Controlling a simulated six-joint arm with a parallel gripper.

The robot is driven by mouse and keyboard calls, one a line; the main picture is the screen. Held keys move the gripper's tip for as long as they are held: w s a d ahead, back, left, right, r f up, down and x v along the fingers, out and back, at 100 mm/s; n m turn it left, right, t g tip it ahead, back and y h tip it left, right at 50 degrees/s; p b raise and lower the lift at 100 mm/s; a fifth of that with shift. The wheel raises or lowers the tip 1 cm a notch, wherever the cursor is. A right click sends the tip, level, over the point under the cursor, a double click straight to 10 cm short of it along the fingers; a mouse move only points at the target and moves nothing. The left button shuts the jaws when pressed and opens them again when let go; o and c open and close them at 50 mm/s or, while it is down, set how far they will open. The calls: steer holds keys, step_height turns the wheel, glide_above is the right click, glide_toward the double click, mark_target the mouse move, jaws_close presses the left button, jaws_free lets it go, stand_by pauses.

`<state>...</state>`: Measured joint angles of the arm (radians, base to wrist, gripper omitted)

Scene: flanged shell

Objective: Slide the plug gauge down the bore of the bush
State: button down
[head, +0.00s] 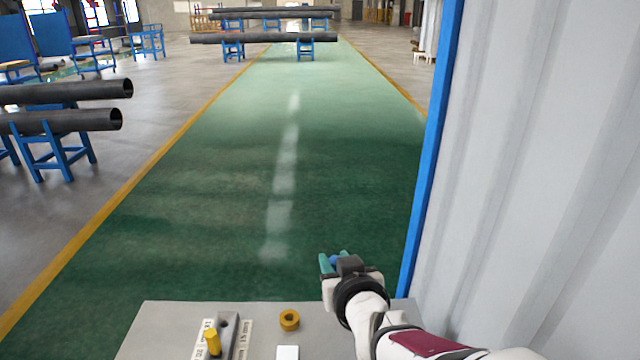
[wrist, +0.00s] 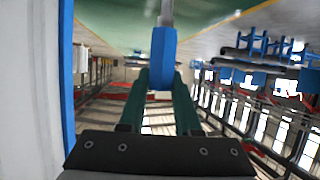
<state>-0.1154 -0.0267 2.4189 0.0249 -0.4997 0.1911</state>
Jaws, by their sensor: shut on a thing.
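My gripper (head: 332,262) is at the right, above the far edge of the grey table, with teal fingers. It is shut on the plug gauge (head: 337,260), of which only a little blue shows in the head view. In the wrist view the gripper (wrist: 162,82) has the gauge's blue handle (wrist: 162,58) between its fingers, and a grey metal pin sticks out beyond it. The bush looks to be the short ochre ring (head: 289,320) with a dark hole, on the table left of and nearer than my gripper. The gauge is well apart from it.
On the table (head: 160,320) a grey block (head: 228,330) and a yellow cylinder (head: 212,342) stand left of the ring, among printed labels. A white square (head: 287,353) lies at the front. A corrugated wall (head: 530,150) with a blue edge (head: 432,150) closes off the right side.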

steer(key=s+a+f+n+g+y, duration=0.1)
steer(key=a+f+n+y, duration=0.25)
steer(key=a, duration=0.55)
steer(key=s+a+f+n+g+y, duration=0.2)
steer(key=a+f, duration=0.2)
steer(key=a, duration=0.5)
steer(key=s+a+f+n+g+y, duration=0.3)
steer(key=s+a+f, duration=0.5)
steer(key=a, duration=0.4)
steer(key=shift+s+f+n+g+y, duration=0.3)
steer(key=shift+s+f+n+y, duration=0.15)
steer(key=shift+f+n, duration=0.3)
steer(key=shift+f, duration=1.5)
steer(key=shift+f, duration=0.3)
steer(key=c, duration=0.5)
jaws_free()
